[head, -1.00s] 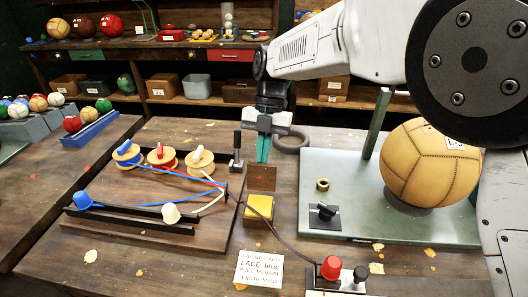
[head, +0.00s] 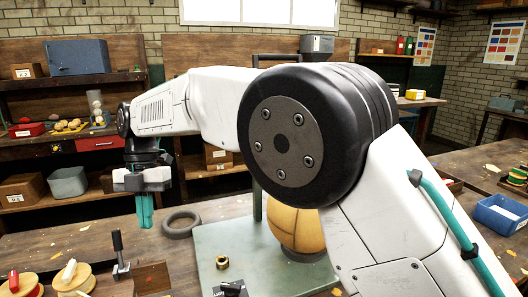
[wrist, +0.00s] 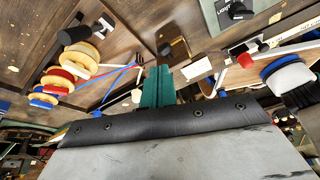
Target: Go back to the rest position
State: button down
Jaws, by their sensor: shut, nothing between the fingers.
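My gripper (head: 144,213) hangs from my arm at the left of the head view, its teal fingers together with nothing between them. It points down over the bench, to the left of a dark ring (head: 181,224). In the wrist view my gripper (wrist: 158,72) shows its teal fingers side by side above the bench. My large white arm link and black joint cover the middle of the head view and hide part of the yellow leather ball (head: 296,222), which sits on the green plate (head: 222,252).
Thread spools (head: 73,279) and a black lever (head: 119,256) stand at the lower left. Shelves with a grey bin (head: 68,182) are behind. A blue tray (head: 500,214) is at the right.

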jog(key=s+d+r+m+t, duration=0.1)
jog(key=s+d+m, duration=0.1)
jog(key=d+m, duration=1.05)
jog(key=s+d+r+m, duration=0.2)
jog(key=d+m, duration=0.8)
jog(key=d, duration=0.6)
jog(key=s+d+m+t, duration=0.2)
jog(key=s+d+m, duration=0.5)
jog(key=d, duration=0.6)
jog(key=s+d+m+t, duration=0.2)
jog(key=s+d+m, duration=0.4)
jog(key=s+d, duration=0.4)
jog(key=shift+s+d+m+y, duration=0.2)
jog(key=shift+d+m+y, duration=0.15)
jog(key=shift+d, duration=1.25)
jog(key=shift+f, duration=0.1)
